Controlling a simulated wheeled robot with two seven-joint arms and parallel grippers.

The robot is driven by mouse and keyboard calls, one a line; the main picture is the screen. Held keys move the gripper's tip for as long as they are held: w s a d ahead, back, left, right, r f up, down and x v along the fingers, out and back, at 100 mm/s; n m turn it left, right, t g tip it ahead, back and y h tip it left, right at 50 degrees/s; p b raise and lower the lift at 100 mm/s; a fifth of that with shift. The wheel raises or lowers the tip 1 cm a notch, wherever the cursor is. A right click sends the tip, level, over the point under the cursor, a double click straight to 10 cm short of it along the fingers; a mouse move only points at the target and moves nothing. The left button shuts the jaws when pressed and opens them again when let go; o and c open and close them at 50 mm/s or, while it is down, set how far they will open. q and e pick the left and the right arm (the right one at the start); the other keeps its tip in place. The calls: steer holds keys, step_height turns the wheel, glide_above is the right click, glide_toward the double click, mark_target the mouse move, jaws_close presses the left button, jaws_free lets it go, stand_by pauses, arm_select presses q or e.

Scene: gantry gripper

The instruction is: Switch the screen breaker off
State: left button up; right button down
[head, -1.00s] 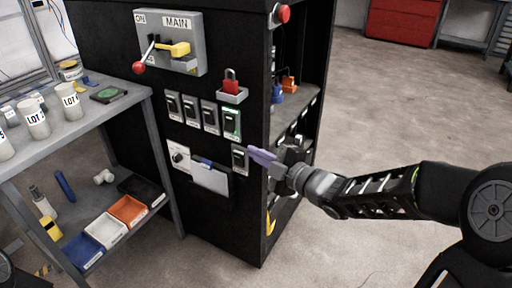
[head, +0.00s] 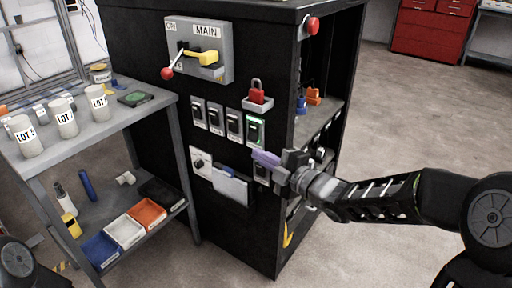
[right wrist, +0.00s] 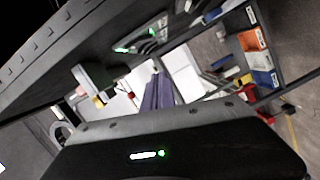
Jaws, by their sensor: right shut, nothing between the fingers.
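A row of several breakers (head: 216,117) is on the black cabinet's front. The rightmost one (head: 255,130) glows green; the others look dark. Another breaker (head: 262,173) sits below the row, partly hidden by my gripper. The labels are too small to read, so I cannot tell which is the screen breaker. My right gripper (head: 265,158), with purple fingers, is shut and empty, just below the green-lit breaker and over the top of the lower one; contact cannot be told. In the right wrist view its fingers (right wrist: 158,92) are together, and a green-lit switch (right wrist: 136,46) shows beyond. My left gripper is out of view.
The cabinet has a MAIN lever (head: 181,61), a red padlock on a small holder (head: 258,103), a red knob (head: 312,25) and a grey document pocket (head: 230,188). A grey workbench (head: 150,104) with cups stands left. Open floor lies right.

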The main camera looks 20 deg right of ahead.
mark_target(253, 132)
steer(key=shift+w+d+f+b, duration=0.1)
steer(key=shift+w+f, duration=0.2)
steer(key=shift+w, duration=0.9)
steer(key=shift+w+d+f+b, duration=0.15)
steer(key=shift+w+f, duration=0.1)
steer(key=shift+w, duration=0.95)
steer(key=shift+w+f+b, duration=0.1)
steer(key=shift+w+f, duration=0.2)
steer(key=shift+w, duration=0.9)
